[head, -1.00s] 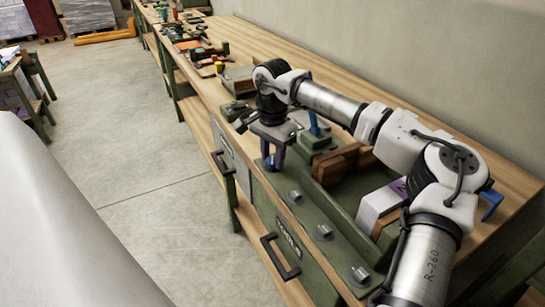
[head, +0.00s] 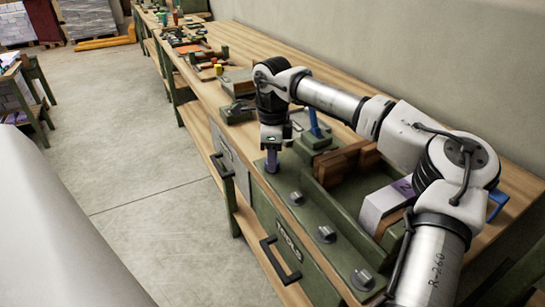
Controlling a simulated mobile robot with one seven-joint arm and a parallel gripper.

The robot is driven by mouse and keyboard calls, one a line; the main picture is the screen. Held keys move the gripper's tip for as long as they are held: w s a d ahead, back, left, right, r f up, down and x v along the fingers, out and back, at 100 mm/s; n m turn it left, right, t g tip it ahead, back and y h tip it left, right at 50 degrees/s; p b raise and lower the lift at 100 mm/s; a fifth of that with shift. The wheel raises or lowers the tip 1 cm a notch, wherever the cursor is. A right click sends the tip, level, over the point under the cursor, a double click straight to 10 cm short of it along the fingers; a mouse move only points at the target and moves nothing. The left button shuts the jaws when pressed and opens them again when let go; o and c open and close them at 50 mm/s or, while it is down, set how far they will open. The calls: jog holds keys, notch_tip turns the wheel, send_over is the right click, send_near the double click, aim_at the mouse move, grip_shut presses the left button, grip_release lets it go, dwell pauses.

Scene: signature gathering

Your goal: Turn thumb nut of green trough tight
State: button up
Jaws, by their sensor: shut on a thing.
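The green trough (head: 318,268) lies along the front of the workbench, with a ledge at its near side. Grey thumb nuts stand in a row on this ledge: one at the middle (head: 296,198), one nearer (head: 326,234) and one nearest (head: 362,279). My gripper (head: 272,166) points straight down at the far end of the row. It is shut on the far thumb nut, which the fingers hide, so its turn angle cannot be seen.
Wooden blocks (head: 345,160) and a white-and-purple block (head: 385,203) sit in the trough. A blue-handled clamp (head: 314,124) stands just behind my gripper. A grey-green box (head: 238,81) and small tools lie farther along the bench. Drawer handles (head: 281,262) stick out in front.

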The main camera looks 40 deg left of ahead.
jog(key=shift+m, duration=1)
jog(key=o, duration=1)
notch_tip(320, 180, up, 14)
jog(key=b, duration=0.1)
jog(key=shift+f, duration=0.1)
